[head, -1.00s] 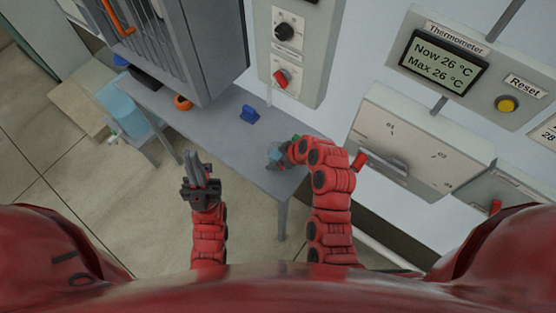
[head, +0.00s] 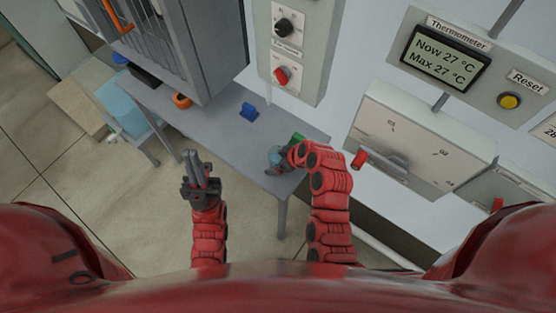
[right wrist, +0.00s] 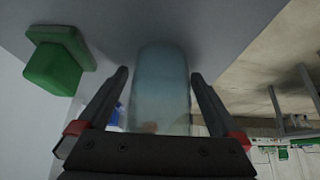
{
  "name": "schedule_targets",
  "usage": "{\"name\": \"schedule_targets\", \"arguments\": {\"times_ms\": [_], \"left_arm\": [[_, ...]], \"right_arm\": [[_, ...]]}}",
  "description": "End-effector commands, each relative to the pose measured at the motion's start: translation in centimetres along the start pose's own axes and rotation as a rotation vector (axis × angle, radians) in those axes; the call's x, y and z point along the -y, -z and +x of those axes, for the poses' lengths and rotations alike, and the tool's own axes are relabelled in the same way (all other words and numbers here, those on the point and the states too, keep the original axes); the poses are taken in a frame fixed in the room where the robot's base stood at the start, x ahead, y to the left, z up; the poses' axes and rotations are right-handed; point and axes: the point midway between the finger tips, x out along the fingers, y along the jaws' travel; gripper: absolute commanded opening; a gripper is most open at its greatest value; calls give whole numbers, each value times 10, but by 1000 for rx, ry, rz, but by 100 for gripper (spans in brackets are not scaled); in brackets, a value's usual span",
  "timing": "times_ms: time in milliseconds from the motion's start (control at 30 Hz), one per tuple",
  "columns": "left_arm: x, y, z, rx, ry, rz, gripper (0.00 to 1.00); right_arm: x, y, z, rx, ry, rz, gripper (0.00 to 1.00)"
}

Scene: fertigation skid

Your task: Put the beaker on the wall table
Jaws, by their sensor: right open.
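The wall table (head: 225,125) is grey and stands along the wall. In the right wrist view the clear bluish beaker (right wrist: 160,85) is between the two fingers of my right gripper (right wrist: 160,100). The fingers are spread, with a gap beside the beaker. The beaker's far end appears to meet the grey tabletop (right wrist: 205,25). In the head view my right gripper (head: 276,157) is over the table's right end, and the beaker is hard to make out there. My left gripper (head: 194,163) is in front of the table, apart from it, with its fingers close together and nothing visible in them.
A green object (right wrist: 58,60) is close beside the beaker on the table. A blue item (head: 249,111) and an orange item (head: 181,101) are farther left. The grey cabinet (head: 205,55) overhangs the table's left. Control boxes (head: 420,140) line the wall at right.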

Motion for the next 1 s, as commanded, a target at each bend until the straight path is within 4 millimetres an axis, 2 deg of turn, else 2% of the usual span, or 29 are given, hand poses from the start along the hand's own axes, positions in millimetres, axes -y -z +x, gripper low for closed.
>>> {"name": "schedule_targets", "arguments": {"times_ms": [67, 267, 533, 667, 733, 1000], "left_arm": [[0, 1, 4, 0, 0, 0, 0], [0, -1, -6, 0, 0, 0, 0], [-1, -4, -24, 0, 0, 0, 0], [-1, -4, -22, 0, 0, 0, 0], [0, -1, -3, 0, 0, 0, 0], [0, 2, 9, 0, 0, 0, 0]], "right_arm": [[0, 2, -4, 0, 0, 0, 100], [-2, 1, -18, -4, -5, -2, 100], [-1, -1, -62, -2, -5, -1, 100], [-2, 1, -94, -3, -6, 1, 100], [0, 5, -111, 1, -2, 1, 100], [0, 2, -123, 0, -1, 1, 100]]}}
